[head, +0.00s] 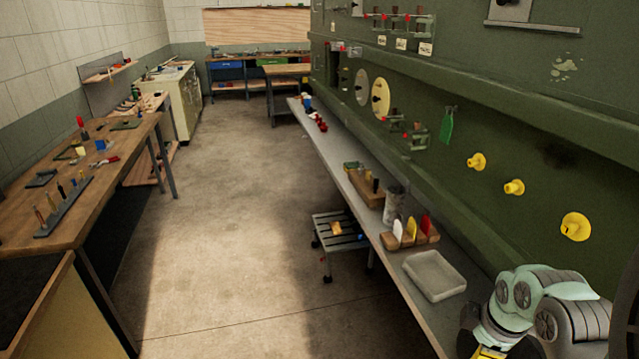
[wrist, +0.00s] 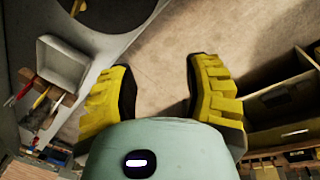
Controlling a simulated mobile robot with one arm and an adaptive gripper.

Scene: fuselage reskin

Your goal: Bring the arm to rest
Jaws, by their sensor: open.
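My gripper (wrist: 160,90) shows in the wrist view with two yellow, black-padded fingers spread wide apart. Nothing is between them; bare floor shows through the gap. In the head view my pale green arm is folded at the lower right, beside the near end of the grey bench, and only a yellow bit of the gripper shows at the bottom edge. The fingertips are hidden there.
A long grey bench (head: 447,318) runs along the green fuselage wall (head: 470,120). On it are a white tray (head: 434,275) and a wooden holder (head: 425,238). A small step stool (head: 340,230) stands beside it. A wooden workbench (head: 75,190) lines the left. The floor between is clear.

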